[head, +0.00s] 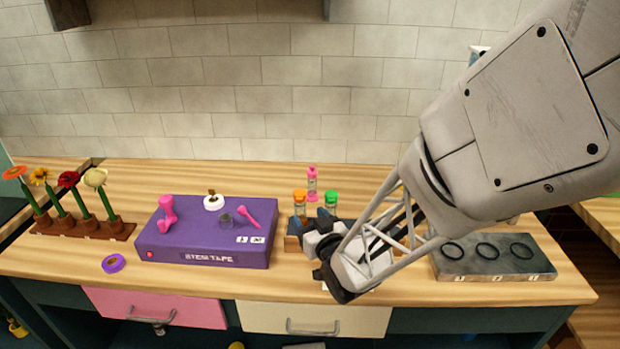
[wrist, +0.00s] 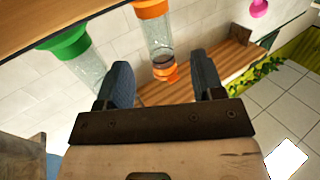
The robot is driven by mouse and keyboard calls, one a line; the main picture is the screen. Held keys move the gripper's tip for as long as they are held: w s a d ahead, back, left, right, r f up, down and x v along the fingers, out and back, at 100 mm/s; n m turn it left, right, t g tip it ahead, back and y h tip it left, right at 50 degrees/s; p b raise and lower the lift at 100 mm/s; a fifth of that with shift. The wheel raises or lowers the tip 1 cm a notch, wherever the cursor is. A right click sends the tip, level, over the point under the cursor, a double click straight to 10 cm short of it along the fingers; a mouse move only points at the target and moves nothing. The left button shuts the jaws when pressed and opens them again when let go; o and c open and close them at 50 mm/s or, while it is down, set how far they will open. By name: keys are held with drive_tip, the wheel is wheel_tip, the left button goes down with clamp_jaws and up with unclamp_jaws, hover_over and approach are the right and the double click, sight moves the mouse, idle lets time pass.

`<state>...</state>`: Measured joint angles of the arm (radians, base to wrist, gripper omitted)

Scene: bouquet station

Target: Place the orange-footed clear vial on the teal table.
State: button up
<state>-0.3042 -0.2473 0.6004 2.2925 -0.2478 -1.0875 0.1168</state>
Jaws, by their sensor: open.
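The clear vial with orange ends (head: 300,208) stands at the middle of the table in the head view, beside a green-topped vial (head: 331,203). In the wrist view the orange-ended clear vial (wrist: 158,40) shows beyond and between the fingers, its smaller orange end near the fingertip gap. My gripper (head: 318,222) is open and empty close in front of the vials; its two fingers also show in the wrist view (wrist: 163,80). I cannot tell whether a finger touches the vial. The table (head: 80,268) has a pale wooden top and a dark teal front.
A pink vial (head: 312,184) stands just behind. A purple box (head: 205,235) with small items lies left, a purple ring (head: 114,263) in front of it. A flower rack (head: 85,226) is far left. A grey block with black rings (head: 494,257) is right.

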sight(303, 209)
drive_tip(key=shift+w+a, duration=0.15)
drive_tip(key=shift+w, duration=0.05)
idle(0.3)
drive_tip(key=shift+f+x, duration=0.2)
drive_tip(key=shift+x, duration=2.2)
drive_tip(key=shift+c, duration=0.3)
clamp_jaws()
drive_tip(key=shift+r, duration=0.15)
drive_tip(key=shift+r, duration=0.2)
drive_tip(key=v, duration=1.8)
